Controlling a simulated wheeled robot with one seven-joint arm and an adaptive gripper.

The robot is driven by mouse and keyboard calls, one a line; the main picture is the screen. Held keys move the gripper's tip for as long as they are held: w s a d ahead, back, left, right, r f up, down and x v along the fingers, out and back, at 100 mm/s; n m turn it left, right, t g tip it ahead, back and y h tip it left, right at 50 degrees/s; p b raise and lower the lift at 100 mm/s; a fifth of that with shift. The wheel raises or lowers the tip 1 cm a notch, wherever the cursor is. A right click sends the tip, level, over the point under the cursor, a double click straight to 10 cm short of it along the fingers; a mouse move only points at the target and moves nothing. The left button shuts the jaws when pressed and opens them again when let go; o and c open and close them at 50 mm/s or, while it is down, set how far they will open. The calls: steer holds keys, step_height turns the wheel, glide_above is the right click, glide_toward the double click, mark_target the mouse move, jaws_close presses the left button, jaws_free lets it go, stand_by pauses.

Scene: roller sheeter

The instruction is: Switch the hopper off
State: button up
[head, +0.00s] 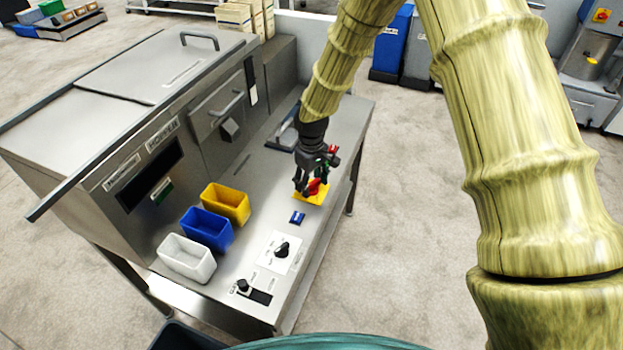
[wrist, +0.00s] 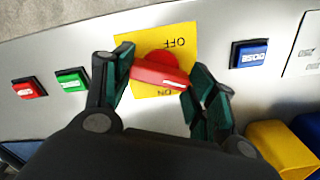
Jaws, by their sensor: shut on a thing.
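A red rotary switch (wrist: 160,73) sits on a yellow plate (wrist: 182,42) marked OFF and ON. In the wrist view OFF is at the top and ON at the bottom, both upside down. The red handle lies roughly crosswise, tilted slightly down to the right; I cannot tell which mark it points to. My gripper (wrist: 161,78) is shut on the red switch, with one finger at each end of the handle. In the head view my gripper (head: 311,186) is over the yellow plate (head: 312,200) on the steel counter and partly hides the switch.
A blue button (wrist: 249,54) is beside the plate; green (wrist: 71,80) and red (wrist: 29,88) buttons are on its other side. Yellow (head: 226,204), blue (head: 206,229) and white (head: 186,258) bins stand nearby. A black knob (head: 282,249) is nearer the front.

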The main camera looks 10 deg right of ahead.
mark_target(312, 184)
steer(key=n+p, duration=0.1)
steer(key=n, duration=0.4)
stand_by(0.8)
steer(key=o, duration=1)
step_height(312, 184, up, 12)
steer(key=shift+r, duration=0.1)
stand_by(0.7)
